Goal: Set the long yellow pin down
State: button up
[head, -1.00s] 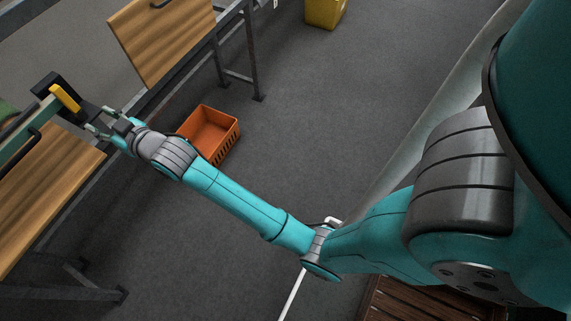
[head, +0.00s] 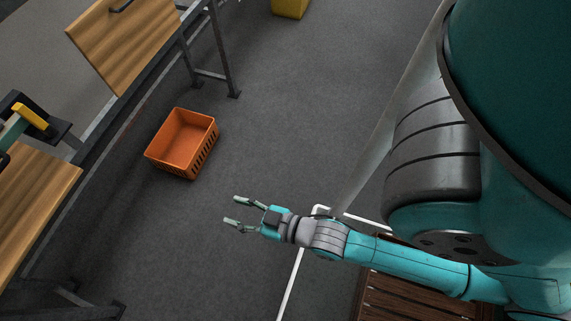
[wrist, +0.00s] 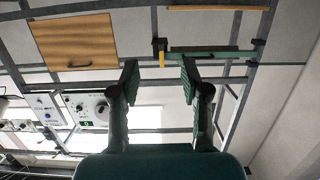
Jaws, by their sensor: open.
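A yellow bar-like piece (head: 30,117), which looks like the long yellow pin, rests at a black bracket (head: 52,126) at the left edge of the head view. Its full length and seating cannot be made out. My gripper (head: 234,211) is open and empty, well to the right of the yellow piece and above the grey floor. Its two fingers stand apart in the wrist view, with nothing between them but distant background.
An orange crate (head: 184,144) stands on the floor between my gripper and the wooden-topped bench (head: 40,190). A wooden panel with a handle (head: 125,40) is at the upper left. A yellow bin (head: 290,6) is at the top. Open floor surrounds my gripper.

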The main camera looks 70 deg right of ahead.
jog(key=s+r, duration=0.5)
jog(key=s, duration=0.9)
jog(key=shift+g, duration=0.4)
jog(key=shift+o, duration=0.6)
jog(key=shift+s+r, duration=0.35)
jog(key=shift+s, duration=0.05)
